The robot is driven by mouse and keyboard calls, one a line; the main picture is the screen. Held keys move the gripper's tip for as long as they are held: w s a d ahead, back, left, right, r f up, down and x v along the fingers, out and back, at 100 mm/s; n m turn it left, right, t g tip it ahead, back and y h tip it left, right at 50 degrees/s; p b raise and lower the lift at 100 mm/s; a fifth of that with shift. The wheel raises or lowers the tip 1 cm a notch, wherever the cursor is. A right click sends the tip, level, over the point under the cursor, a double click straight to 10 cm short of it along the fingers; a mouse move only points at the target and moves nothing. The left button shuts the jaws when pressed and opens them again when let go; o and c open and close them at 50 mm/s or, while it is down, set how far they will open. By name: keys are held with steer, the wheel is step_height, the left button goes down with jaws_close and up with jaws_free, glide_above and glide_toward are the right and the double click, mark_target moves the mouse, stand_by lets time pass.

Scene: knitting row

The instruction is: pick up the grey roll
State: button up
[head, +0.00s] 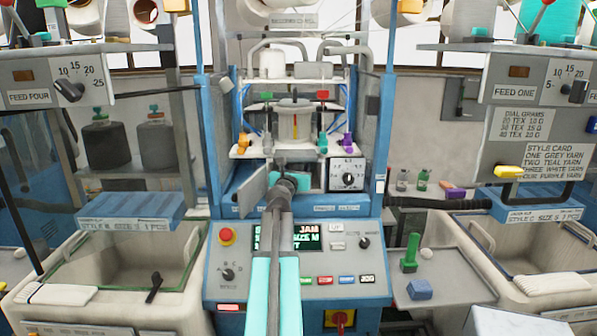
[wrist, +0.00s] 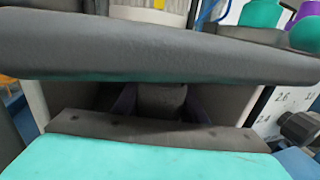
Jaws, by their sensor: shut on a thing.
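The grey roll (wrist: 160,45) is a long, dark, rounded bar lying across the upper part of the wrist view, very near the camera. My gripper (head: 286,182) is at the opening in the middle of the blue knitting machine (head: 215,160). It is shut on the roll. In the wrist view, a teal part with a dark edge strip lies below the roll, and the fingertips are not clearly seen. Behind the roll is a dark recess between pale walls.
A grey flap (head: 250,190) stands open left of the gripper, and a white dial box (head: 347,174) is close on the right. The control panel (head: 340,262) lies below, its screen partly hidden by my arm. Bins (head: 190,240) flank the machine. A green-handled tool (head: 410,252) stands at the right.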

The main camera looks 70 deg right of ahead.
step_height(320, 180, up, 2)
steer(key=shift+a+r, duration=0.1)
steer(key=shift+r, duration=0.15)
steer(key=shift+s+a+f, duration=0.1)
steer(key=shift+s+a, duration=0.05)
steer(key=shift+a, duration=0.2)
steer(key=s+a+b, duration=0.1)
steer(key=a, duration=0.2)
steer(key=s+a+b, duration=0.1)
steer(key=a, duration=0.3)
steer(key=s+a, duration=0.2)
steer(key=a, duration=0.1)
steer(key=shift+a+f+b, duration=0.2)
steer(key=shift+a+b, duration=0.1)
steer(key=shift+b, duration=0.1)
steer(key=shift+s+b, duration=0.1)
steer(key=shift+b, duration=0.65)
steer(key=shift+b, duration=0.35)
steer(key=shift+s+a+b, duration=0.1)
steer(key=shift+a+b, duration=0.05)
steer(key=shift+b, duration=0.25)
